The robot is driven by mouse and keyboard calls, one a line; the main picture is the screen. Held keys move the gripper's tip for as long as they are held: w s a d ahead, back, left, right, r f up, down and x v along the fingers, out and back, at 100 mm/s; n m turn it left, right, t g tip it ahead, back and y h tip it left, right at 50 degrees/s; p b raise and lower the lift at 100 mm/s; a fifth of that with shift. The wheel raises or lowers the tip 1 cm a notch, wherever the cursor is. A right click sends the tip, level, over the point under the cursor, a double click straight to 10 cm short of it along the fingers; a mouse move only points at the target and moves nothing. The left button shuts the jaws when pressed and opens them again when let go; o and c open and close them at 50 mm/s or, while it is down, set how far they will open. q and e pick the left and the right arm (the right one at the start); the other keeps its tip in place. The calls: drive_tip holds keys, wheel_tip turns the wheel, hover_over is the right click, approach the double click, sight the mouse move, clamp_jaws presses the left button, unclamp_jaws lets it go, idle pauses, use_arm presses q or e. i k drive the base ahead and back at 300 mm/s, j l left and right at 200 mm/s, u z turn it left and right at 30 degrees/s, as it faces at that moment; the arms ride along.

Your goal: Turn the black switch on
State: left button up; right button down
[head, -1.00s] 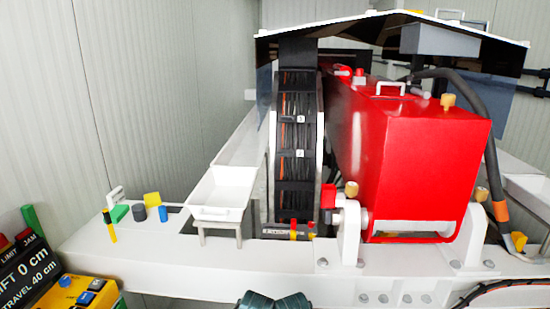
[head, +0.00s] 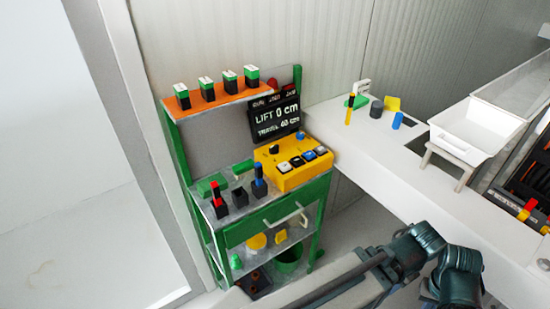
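A yellow control box (head: 288,182) sits on top of the green cart at the middle left of the head view. A small black knob (head: 273,149) stands up at the back left of its top face. It looks like the black switch, but its on or off position is too small to read. A row of dark, blue and white buttons (head: 309,155) runs along the front of the box. Grey-teal links of my arm show at the lower right, well apart from the box. Neither gripper shows.
The green cart (head: 265,232) has an orange shelf (head: 218,96) with several green-and-black blocks, and red and blue handled tools on its top. A white bench (head: 375,165) with a white tray (head: 480,130) stands to the right. Bare floor lies left.

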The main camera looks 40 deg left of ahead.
sight(274, 150)
drive_tip(key=u, duration=1.35)
drive_tip(key=i+l, duration=0.05)
